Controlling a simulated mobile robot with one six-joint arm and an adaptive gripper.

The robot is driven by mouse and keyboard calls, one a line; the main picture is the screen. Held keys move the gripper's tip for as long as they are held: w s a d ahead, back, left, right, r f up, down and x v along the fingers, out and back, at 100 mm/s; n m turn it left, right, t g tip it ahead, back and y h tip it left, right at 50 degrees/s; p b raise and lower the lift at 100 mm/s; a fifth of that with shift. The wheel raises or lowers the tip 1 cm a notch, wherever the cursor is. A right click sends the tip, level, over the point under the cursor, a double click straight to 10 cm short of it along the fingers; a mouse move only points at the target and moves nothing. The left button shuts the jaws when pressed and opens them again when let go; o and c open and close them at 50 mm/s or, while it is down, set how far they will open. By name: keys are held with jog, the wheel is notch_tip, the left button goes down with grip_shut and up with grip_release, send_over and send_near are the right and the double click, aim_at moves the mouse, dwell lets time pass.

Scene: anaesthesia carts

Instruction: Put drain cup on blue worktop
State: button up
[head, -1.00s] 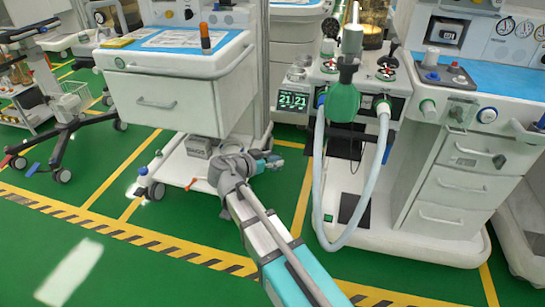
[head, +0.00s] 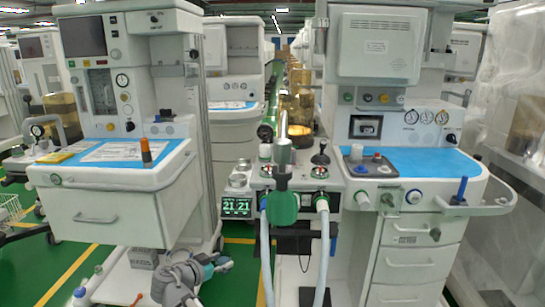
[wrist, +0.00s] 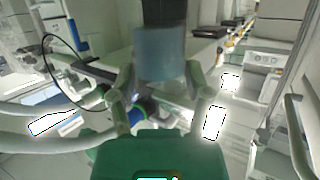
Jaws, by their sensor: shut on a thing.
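My gripper (wrist: 160,95) is in the wrist view, its two fingers on either side of a translucent blue-grey cup with a dark top, which I take for the drain cup (wrist: 162,55). The gripper is shut on it. In the head view my gripper (head: 218,264) is low, beneath the left cart's front, and the cup cannot be made out there. One blue worktop (head: 180,148) is on the left cart, with papers, a yellow item and an orange-and-black cylinder (head: 146,152) on it. Another blue worktop (head: 425,162) is on the right cart.
The left cart's drawer (head: 95,215) overhangs near my arm. In the middle stand a green bag (head: 283,208), pale hoses (head: 323,250) and a small display (head: 236,206). The right worktop carries a grey block with knobs (head: 370,168); its right part looks clear.

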notch_tip(320, 180, up, 41)
jog(key=p, duration=4)
jog(key=shift+r, duration=0.15)
